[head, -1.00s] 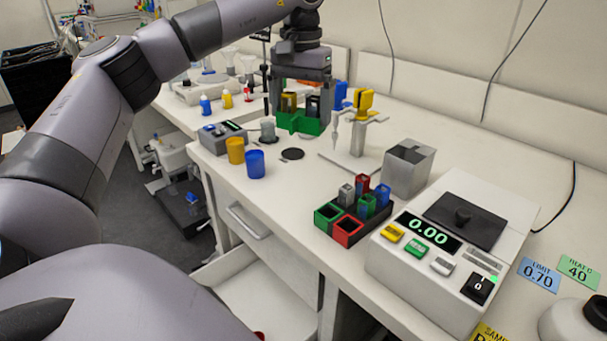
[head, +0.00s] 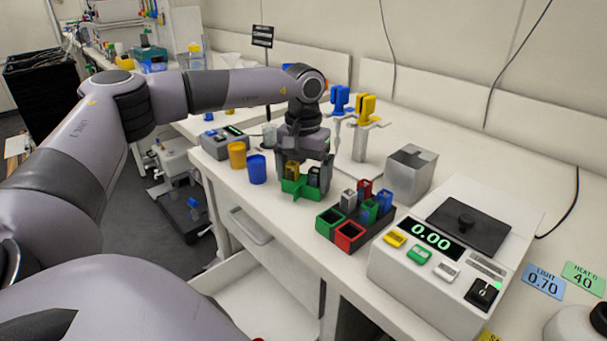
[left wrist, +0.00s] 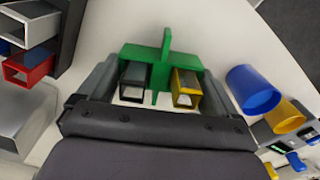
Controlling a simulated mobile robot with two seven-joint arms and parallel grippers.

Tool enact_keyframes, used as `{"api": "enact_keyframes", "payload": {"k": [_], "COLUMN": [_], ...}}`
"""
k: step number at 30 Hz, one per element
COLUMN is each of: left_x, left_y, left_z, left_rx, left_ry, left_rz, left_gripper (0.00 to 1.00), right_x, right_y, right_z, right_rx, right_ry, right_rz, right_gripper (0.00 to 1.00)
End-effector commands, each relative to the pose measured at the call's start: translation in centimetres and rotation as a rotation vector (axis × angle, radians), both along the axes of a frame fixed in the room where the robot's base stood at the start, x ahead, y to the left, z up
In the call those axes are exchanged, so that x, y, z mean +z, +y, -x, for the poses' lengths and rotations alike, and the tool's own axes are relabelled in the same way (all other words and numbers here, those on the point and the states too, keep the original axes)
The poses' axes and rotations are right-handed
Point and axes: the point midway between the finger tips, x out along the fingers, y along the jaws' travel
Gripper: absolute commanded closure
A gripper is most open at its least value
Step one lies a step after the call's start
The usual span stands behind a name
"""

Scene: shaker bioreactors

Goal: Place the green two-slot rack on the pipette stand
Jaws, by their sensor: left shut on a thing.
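The green two-slot rack (head: 300,188) is held by my left gripper (head: 304,170), low near the front edge of the bench. In the left wrist view the rack (left wrist: 165,55) lies between the two fingers, with a dark grey cuvette (left wrist: 134,80) and a yellow cuvette (left wrist: 186,87) in its slots. Whether it touches the bench I cannot tell. The pipette stand (head: 358,145) stands behind and right of the gripper, with a blue pipette (head: 340,100) and a yellow pipette (head: 369,108) at its top. My right gripper is not in view.
A dark rack (head: 357,222) with several coloured cuvettes stands right of the gripper. A grey block (head: 410,174) and a device reading 0.00 (head: 455,250) are farther right. A blue cup (head: 257,169) and an orange cup (head: 237,155) stand to the left.

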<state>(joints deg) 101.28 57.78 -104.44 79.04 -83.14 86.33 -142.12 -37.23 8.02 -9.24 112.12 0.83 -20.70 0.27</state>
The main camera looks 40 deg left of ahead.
Motion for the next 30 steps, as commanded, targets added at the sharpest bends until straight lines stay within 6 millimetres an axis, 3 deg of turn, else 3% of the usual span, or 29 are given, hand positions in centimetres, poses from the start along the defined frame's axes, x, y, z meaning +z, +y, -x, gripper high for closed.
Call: {"api": "enact_keyframes", "payload": {"k": [6,7,14,19,30], "left_x": [-0.3,-0.3,-0.2,1.0,8.7], "left_y": [0.0,0.0,0.0,0.0,0.0], "left_z": [0.0,0.0,0.0,-0.1,-0.1], "left_rx": [0.000,0.000,0.000,0.000,0.000], "left_ry": [0.001,0.001,0.001,-0.001,-0.002], "left_rz": [0.000,-0.001,-0.001,0.000,0.000], "left_gripper": [0.38,0.01,0.00,0.00,0.00], "right_x": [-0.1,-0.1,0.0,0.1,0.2], "right_y": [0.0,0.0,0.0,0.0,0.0], "right_z": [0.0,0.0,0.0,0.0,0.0], "right_rx": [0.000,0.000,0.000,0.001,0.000], "right_ry": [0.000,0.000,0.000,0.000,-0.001], "right_rz": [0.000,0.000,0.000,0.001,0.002], "right_gripper": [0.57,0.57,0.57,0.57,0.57]}}
